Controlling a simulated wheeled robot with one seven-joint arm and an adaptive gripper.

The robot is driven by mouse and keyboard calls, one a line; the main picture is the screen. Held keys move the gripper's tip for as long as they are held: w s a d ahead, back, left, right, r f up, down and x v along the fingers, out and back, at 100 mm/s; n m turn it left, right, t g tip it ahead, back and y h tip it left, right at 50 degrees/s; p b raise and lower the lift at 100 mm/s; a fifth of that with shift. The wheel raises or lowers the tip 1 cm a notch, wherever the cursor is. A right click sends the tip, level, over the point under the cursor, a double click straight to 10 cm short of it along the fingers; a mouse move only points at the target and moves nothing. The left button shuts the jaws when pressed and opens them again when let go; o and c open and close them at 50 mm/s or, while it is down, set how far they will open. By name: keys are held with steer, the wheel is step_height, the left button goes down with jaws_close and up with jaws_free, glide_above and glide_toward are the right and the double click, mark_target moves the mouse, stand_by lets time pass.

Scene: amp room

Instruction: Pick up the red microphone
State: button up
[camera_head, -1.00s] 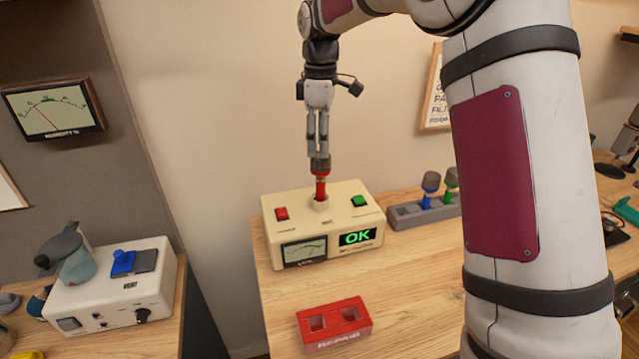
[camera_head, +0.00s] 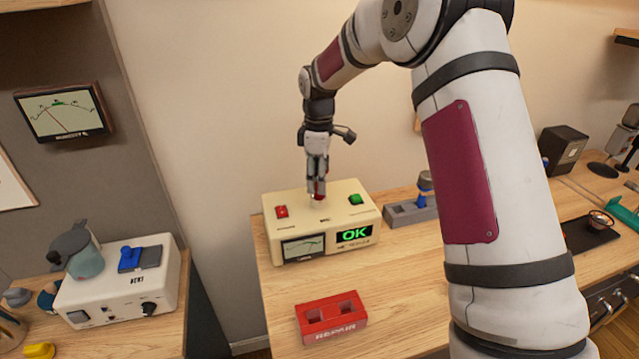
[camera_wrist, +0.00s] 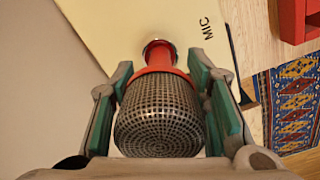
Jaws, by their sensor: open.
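The red microphone (camera_head: 319,196) stands upright in the socket on top of the cream tester box (camera_head: 290,223), whose display reads OK. In the wrist view its grey mesh head (camera_wrist: 160,115) and red body (camera_wrist: 160,55) lie between the two green-padded fingers. My gripper (camera_head: 317,185) points down over the microphone with its fingers around the head. The wrist view shows the open fingers (camera_wrist: 172,95) on either side of the head, close to it. In the head view the fingers hide most of the microphone.
A red REPAIR holder (camera_head: 331,338) with two empty slots lies in front of the tester. A grey rack (camera_head: 405,217) with a blue microphone (camera_head: 425,182) stands to the right, partly behind my arm. A white box (camera_head: 105,300) sits on the left bench.

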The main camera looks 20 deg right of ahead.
jaws_close()
steer(key=shift+r, duration=0.1)
steer(key=shift+r, duration=0.55)
step_height(320, 180, up, 2)
steer(key=shift+w+r, duration=0.1)
steer(key=shift+s+r+p, duration=0.2)
steer(key=shift+s+p, duration=0.15)
steer(key=shift+s, duration=0.25)
steer(key=s+a+r+p, duration=0.1)
steer(key=s+p, duration=0.6)
steer(key=s, duration=0.8)
steer(key=shift+p, duration=0.3)
